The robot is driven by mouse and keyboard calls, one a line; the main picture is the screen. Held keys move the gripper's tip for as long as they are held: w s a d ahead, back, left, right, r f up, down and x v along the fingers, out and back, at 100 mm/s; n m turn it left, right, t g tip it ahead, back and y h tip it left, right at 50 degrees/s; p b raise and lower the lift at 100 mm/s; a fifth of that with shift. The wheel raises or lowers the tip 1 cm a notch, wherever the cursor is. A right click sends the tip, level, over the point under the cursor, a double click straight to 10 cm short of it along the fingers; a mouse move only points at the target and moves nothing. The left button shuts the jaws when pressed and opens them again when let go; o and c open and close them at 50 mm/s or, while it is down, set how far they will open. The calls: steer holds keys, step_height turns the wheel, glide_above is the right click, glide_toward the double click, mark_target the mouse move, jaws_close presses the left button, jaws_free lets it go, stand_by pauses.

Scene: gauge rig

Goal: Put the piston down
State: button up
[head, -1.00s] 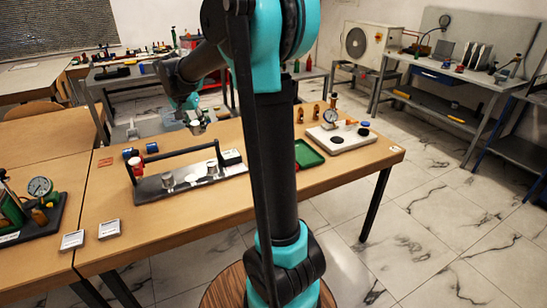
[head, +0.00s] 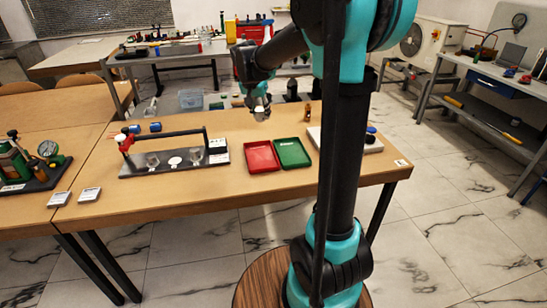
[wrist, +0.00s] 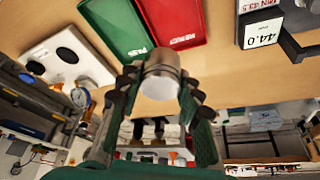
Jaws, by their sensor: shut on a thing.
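The piston (wrist: 162,72) is a short silvery cylinder. My gripper (wrist: 160,85) is shut on it, with one finger on each side in the wrist view. In the head view, my gripper (head: 258,100) holds the small piston (head: 261,114) above the table, behind the red tray (head: 262,157) and the green tray (head: 293,153). Both trays look empty. In the wrist view, the red tray (wrist: 175,22) and green tray (wrist: 115,28) lie beyond the piston, which appears apart from them.
A black gauge rig (head: 175,160) with a handle bar stands left of the trays. A white base with dark discs (head: 370,143) is right of them, partly behind my arm. A small brown bottle (head: 307,112) stands behind the trays.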

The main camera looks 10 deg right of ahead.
mark_target(264, 159)
step_height(264, 159, down, 20)
steer(key=shift+r, duration=0.15)
stand_by(0.3)
steer(key=o, duration=1.2)
steer(key=v, duration=1.2)
steer(key=s+d+f+n+y, duration=0.1)
steer(key=s+d+f+n, duration=0.1)
steer(key=s, duration=0.6)
steer(key=s+d+f+n, duration=0.2)
steer(key=s, duration=0.7)
steer(key=s+d+f+n+y, duration=0.1)
steer(key=s+d+f+n, duration=0.1)
steer(key=s, duration=0.7)
steer(key=shift+s+d+f+n+y, duration=0.15)
steer(key=shift+f+n, duration=0.05)
steer(key=shift+f, duration=0.1)
steer(key=shift+s+d+f+n+y, duration=0.1)
steer(key=shift+d+f+n+y, duration=0.1)
steer(key=shift+f, duration=0.1)
